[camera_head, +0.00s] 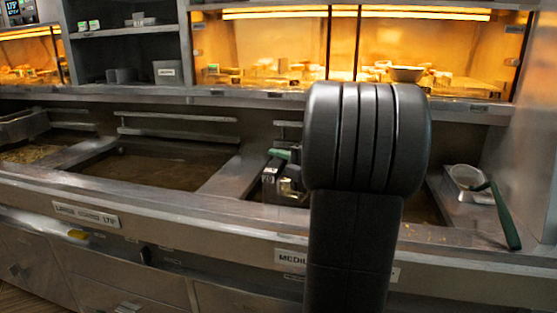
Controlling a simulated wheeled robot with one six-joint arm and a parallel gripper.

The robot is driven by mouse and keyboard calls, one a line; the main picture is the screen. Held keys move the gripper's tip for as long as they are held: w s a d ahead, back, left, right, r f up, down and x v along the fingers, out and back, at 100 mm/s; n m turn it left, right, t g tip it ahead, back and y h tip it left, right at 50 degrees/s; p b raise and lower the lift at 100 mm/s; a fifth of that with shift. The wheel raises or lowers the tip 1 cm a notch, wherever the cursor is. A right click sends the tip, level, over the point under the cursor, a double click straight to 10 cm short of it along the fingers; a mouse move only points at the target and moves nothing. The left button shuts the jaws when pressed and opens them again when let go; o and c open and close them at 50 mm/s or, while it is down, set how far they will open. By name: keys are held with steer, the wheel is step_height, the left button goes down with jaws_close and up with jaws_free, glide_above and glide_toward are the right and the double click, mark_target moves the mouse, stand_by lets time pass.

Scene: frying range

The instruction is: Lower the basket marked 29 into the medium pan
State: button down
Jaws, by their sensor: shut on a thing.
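The medium pan (425,208) is an oil-filled well in the range, behind a front plate of which "MEDIU" can be read. My dark arm stands in front of it and hides its middle. My gripper (283,180) shows just left of the arm, over the left part of this pan. It is shut at a green handle end (279,153), which I take to be the basket's. The basket's body is hidden behind my arm and gripper, and no 29 can be read. I cannot tell how high the basket hangs.
A larger oil well (150,168) lies left, past a metal divider (222,180). A skimmer (467,177) with a green handle rests on a metal tray at the right, its handle over the front ledge. A lit food display (270,60) and a small bowl (406,73) stand behind.

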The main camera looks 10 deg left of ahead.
step_height(320, 180, down, 10)
steer(key=b, duration=0.9)
steer(key=shift+f, duration=0.25)
steer(key=shift+f+b, duration=0.55)
steer(key=shift+b, duration=0.05)
steer(key=c, duration=1.2)
jaws_free()
steer(key=shift+o, duration=0.2)
steer(key=shift+f, duration=0.1)
steer(key=p+v, duration=0.1)
steer(key=v, duration=1.3)
steer(key=shift+a, duration=0.1)
steer(key=shift+a, duration=0.15)
steer(key=b+x, duration=0.1)
steer(key=x, duration=1.2)
steer(key=shift+w+a, duration=0.25)
